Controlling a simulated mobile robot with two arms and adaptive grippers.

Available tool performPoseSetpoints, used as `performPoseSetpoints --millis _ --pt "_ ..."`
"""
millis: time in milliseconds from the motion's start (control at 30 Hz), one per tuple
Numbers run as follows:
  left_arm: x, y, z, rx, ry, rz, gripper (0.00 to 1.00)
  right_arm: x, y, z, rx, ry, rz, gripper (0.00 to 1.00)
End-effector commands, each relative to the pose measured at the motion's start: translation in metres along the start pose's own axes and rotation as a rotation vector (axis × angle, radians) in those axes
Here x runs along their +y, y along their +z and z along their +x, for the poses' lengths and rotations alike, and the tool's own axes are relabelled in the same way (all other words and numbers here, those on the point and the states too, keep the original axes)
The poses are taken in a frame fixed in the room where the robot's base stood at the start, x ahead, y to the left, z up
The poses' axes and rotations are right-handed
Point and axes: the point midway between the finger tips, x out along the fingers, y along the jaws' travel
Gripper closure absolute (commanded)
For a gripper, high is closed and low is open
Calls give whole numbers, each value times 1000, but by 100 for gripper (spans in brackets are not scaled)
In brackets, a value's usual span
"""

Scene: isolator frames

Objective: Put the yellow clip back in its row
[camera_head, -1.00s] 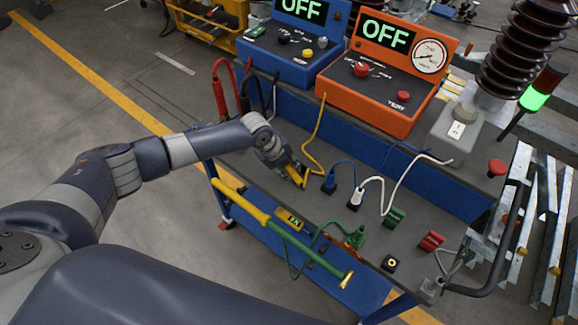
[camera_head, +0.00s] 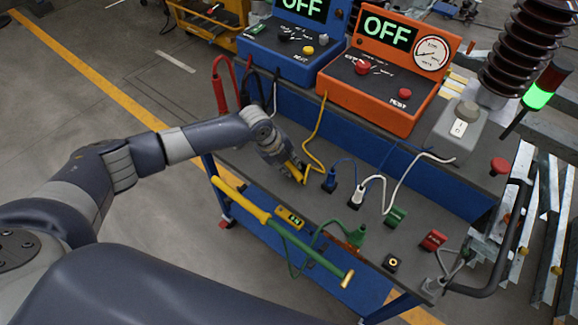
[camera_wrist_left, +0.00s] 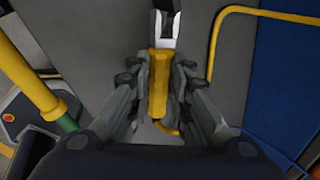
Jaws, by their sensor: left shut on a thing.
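The yellow clip (camera_head: 297,175) is held in my left gripper (camera_head: 288,168), just left of the row on the grey bench top. In the left wrist view the clip's yellow body (camera_wrist_left: 159,85) lies between the two fingers of the gripper (camera_wrist_left: 157,74), its metal jaws pointing away. A yellow cable (camera_head: 319,125) runs from the clip towards the orange box. The blue clip (camera_head: 329,183) and the white clip (camera_head: 356,199) stand to its right. I cannot tell whether the yellow clip touches the bench. My right gripper is out of view.
A green clip (camera_head: 358,236) with a green cable lies near the front edge, beside a yellow-and-green rod (camera_head: 285,232). Green (camera_head: 396,216) and red (camera_head: 433,240) blocks sit farther right. The orange box (camera_head: 375,85) and blue box (camera_head: 292,55) stand behind.

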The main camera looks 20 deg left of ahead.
Motion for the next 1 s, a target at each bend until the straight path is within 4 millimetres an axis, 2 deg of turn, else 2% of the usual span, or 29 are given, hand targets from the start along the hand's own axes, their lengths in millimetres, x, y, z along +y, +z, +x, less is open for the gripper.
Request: performPoseSetpoints --millis 100,133,367,500,700,833,1000 --pt "-10 2 -17 -3 -11 3 100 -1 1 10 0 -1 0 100" --pt "-6 1 -19 -3 -7 2 100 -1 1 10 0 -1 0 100" --pt "34 -1 -38 -4 -6 0 100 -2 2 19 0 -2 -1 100" --pt "68 -4 -55 -4 -4 1 100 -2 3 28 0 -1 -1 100" --pt "106 -7 -77 -4 -6 0 100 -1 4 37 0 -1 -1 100" --pt "121 -8 -86 -3 -6 0 100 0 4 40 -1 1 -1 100" --pt "130 -10 -92 -2 -9 1 100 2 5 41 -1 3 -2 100"
